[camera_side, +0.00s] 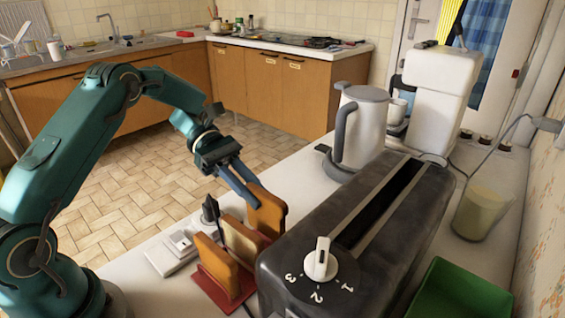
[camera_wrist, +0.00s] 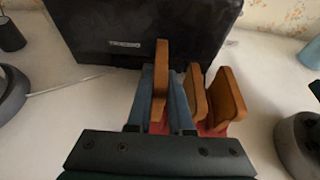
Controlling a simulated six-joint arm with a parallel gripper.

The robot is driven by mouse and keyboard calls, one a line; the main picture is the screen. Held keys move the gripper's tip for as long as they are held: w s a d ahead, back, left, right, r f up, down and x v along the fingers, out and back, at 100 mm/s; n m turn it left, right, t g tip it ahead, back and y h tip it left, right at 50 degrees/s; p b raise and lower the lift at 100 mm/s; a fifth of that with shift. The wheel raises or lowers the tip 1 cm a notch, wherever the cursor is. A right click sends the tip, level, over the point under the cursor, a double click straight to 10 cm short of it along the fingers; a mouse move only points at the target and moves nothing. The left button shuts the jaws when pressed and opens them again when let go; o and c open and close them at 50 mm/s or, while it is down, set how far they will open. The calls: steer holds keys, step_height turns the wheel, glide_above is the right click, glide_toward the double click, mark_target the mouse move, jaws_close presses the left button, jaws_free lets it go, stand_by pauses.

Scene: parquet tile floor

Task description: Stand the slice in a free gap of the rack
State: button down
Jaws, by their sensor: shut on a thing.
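My gripper (camera_side: 250,190) is shut on a brown slice of toast (camera_side: 267,212), held upright at the far end of the red rack (camera_side: 222,290). In the wrist view the held slice (camera_wrist: 161,75) is edge-on between the two blue-grey fingers (camera_wrist: 160,100). Red rack shows below the fingers and beside them (camera_wrist: 213,131). The held slice's lower edge is hard to see, so I cannot tell if it rests in a gap. Two other slices stand in the rack: a near one (camera_side: 216,262) and a paler-faced middle one (camera_side: 241,242). Both are right of my fingers in the wrist view (camera_wrist: 197,92).
A large dark toaster (camera_side: 340,235) stands close to the right of the rack. A power strip (camera_side: 172,252) with a black plug lies left of it.

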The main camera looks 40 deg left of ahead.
steer(key=shift+f, duration=1.55)
steer(key=c, duration=0.7)
jaws_free()
steer(key=shift+c, duration=0.2)
steer(key=shift+v, duration=2.55)
